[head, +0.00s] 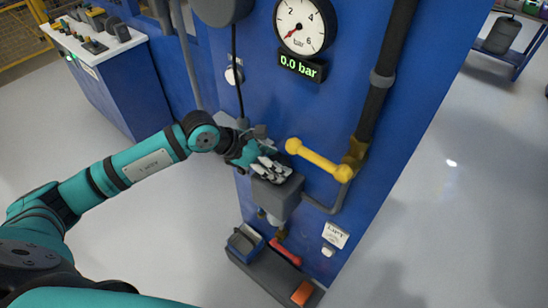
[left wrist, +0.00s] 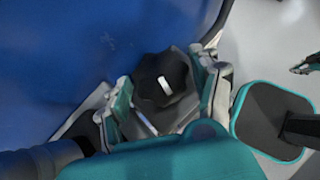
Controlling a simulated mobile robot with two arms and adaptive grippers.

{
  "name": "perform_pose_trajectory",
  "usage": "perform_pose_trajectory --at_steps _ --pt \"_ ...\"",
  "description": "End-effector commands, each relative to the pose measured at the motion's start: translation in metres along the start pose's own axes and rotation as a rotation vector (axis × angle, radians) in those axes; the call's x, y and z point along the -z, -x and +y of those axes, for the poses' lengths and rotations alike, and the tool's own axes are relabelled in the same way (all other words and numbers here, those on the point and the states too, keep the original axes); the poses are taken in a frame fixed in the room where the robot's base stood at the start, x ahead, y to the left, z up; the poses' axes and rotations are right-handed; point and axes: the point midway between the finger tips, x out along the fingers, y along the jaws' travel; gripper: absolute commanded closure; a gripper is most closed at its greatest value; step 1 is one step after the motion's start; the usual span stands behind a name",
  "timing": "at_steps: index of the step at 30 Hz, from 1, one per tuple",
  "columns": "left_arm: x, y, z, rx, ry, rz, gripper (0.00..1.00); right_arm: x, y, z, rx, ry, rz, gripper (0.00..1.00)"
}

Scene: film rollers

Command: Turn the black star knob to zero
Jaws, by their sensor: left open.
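The black star knob (left wrist: 162,76) shows in the left wrist view, with a short white mark on its face, slanting slightly. My left gripper (left wrist: 165,92) is open, with its fingers on both sides of the knob; I cannot tell whether they touch it. In the head view my left gripper (head: 268,167) is at the top of a grey box (head: 276,200) on the blue panel and hides the knob. A small part of what looks like my right gripper (left wrist: 305,66) shows at the right edge of the left wrist view, too small to read.
A yellow lever (head: 318,159) sticks out just right of my left gripper. Above are a round gauge (head: 300,26) and a display (head: 303,67) reading 0.0 bar. A dark pipe (head: 384,75) runs down the panel. A tray (head: 262,275) with an orange item lies below.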

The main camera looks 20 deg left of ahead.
Motion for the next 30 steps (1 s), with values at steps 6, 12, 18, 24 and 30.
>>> perform_pose_trajectory --at_steps 6,12,18,24,30 --pt "0.0000 -0.0010 0.0002 0.000 0.000 0.000 0.36 0.0005 0.0000 -0.0001 0.000 0.000 0.001 1.00" --pt "0.0000 -0.0007 0.0002 0.000 0.000 0.000 0.56 0.0008 0.0000 -0.0003 0.000 0.000 0.001 1.00" --pt "-0.0001 -0.0006 0.0002 0.000 0.000 -0.001 0.79 0.0011 0.0000 -0.0013 0.002 0.000 0.002 1.00" --pt "0.0002 -0.0013 -0.0017 -0.042 0.041 0.002 0.79 0.0017 -0.0006 -0.0036 0.004 0.000 0.003 1.00" --pt "0.0009 -0.0027 -0.0039 -0.135 0.135 0.001 0.79 0.0015 -0.0060 -0.0049 0.006 0.000 0.003 1.00"
